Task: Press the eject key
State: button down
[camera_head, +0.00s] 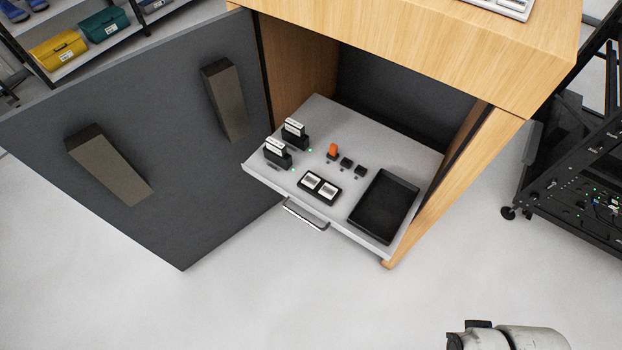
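A grey pull-out shelf (400,150) sticks out of a wooden cabinet. On its middle stands a small orange piece (333,150) on a dark base. Two small black key-like blocks (346,162) and (361,171) sit just to its right in a row. No label can be read, so I cannot tell which one is the eject key. Two black holders (294,134) and (278,154), each with a white-topped upright piece, stand at the shelf's left, with small green lights beside them. Part of my arm shows at the bottom right, well away from the shelf; my gripper's fingers are not visible.
A black tray (411,188) lies at the shelf's right; a black plate with two white labels (319,186) lies near its front. A handle (305,214) is on the front edge. The open grey door (170,110) fills the left. Floor in front is clear.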

aim_at(310, 181)
jog(key=i+j+u, duration=0.25)
jog(key=u, duration=0.15)
jog(key=i+j+u, duration=0.1)
jog(key=i+u, duration=0.6)
jog(key=u, duration=0.15)
jog(key=j, duration=0.05)
